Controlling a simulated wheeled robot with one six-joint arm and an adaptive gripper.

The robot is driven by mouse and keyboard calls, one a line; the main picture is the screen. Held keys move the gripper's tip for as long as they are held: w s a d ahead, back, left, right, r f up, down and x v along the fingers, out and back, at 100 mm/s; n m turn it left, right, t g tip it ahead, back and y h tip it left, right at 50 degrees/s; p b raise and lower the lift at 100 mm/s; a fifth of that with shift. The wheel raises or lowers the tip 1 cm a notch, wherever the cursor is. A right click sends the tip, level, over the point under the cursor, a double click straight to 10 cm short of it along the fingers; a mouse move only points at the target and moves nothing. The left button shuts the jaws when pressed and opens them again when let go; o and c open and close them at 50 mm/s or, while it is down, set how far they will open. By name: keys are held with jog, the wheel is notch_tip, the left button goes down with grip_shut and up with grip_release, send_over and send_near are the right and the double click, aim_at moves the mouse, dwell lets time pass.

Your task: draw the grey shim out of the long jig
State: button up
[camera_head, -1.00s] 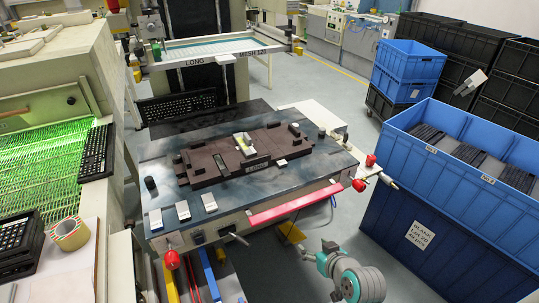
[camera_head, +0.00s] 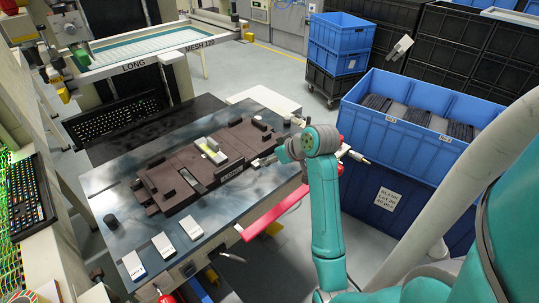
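The long jig (camera_head: 160,178) is a dark brown block with raised black pads, lying across the dark steel table. A small label (camera_head: 231,173) is on its front side.
Three white-topped blocks (camera_head: 163,244) line the table's front left. A black knob (camera_head: 111,221) stands at left. A red bar (camera_head: 270,214) runs along the front edge. Blue crates (camera_head: 420,115) stand at right.

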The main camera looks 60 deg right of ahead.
aim_at(260, 168)
jog(key=x, duration=0.9)
jog(key=shift+w+f, duration=0.2)
grip_shut()
jog(key=shift+s, duration=0.1)
jog(key=shift+s+a, duration=0.3)
jog(key=shift+s, duration=0.7)
jog(key=shift+s+a, duration=0.25)
jog(key=shift+s, duration=0.8)
jog(key=shift+s+a, duration=0.3)
jog(key=shift+s, duration=0.7)
jog(key=shift+s+f+v, duration=0.15)
jog(key=shift+v, duration=1.1)
jog(key=shift+s+f+v, duration=0.1)
jog(key=shift+v, duration=1.15)
